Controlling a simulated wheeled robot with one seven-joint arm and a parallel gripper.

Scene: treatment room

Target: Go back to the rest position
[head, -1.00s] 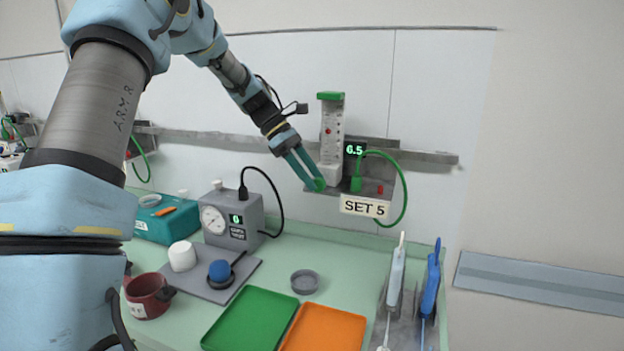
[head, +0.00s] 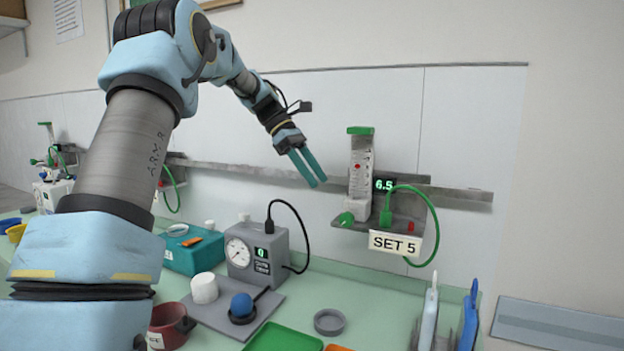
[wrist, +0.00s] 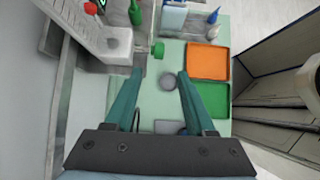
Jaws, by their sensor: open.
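My gripper (head: 308,168) is open and empty, held in the air left of the wall-mounted flowmeter (head: 361,170). Its two teal fingers also show in the wrist view (wrist: 158,75), spread apart with nothing between them but the counter far below. A display beside the flowmeter reads 6.5, above a SET 5 label (head: 396,243).
A grey gauge box (head: 262,252) stands below and left of my gripper. A white cap (head: 204,288), a blue ball (head: 241,304), a grey ring (head: 329,322), green (wrist: 213,100) and orange (wrist: 207,61) trays and a red pot (head: 168,326) are on the counter. A wall rail runs behind.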

